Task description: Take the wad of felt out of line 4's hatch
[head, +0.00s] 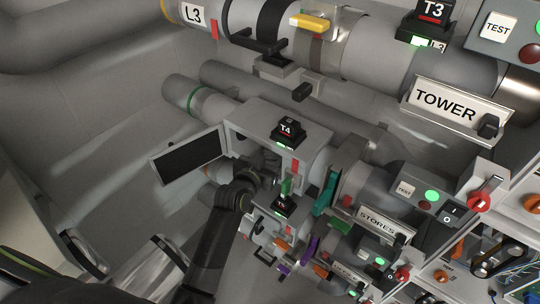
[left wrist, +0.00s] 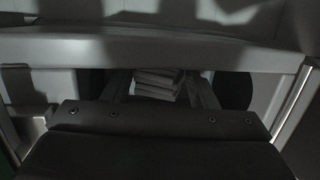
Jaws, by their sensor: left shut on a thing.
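Line 4's housing, a grey box marked T4 (head: 240,133), sits on a pipe in the middle of the head view. Its hatch door (head: 188,155) with a dark panel stands open to the left. My left gripper (head: 250,178) reaches up to the hatch opening from below; its fingertips are hidden there in the head view. In the left wrist view, a pale grey layered wad of felt (left wrist: 158,83) sits between the two dark fingers, which are shut on it. The housing's pale rim (left wrist: 200,52) crosses just above it. My right gripper is not in view.
The L3 pipe (head: 193,14) runs above with the T3 marker (head: 432,15). A TOWER sign (head: 445,103) and STORES sign (head: 378,223) stand to the right. Several coloured parts crowd below the hatch. A clear canister (head: 155,262) lies at lower left. Open floor shows left of the door.

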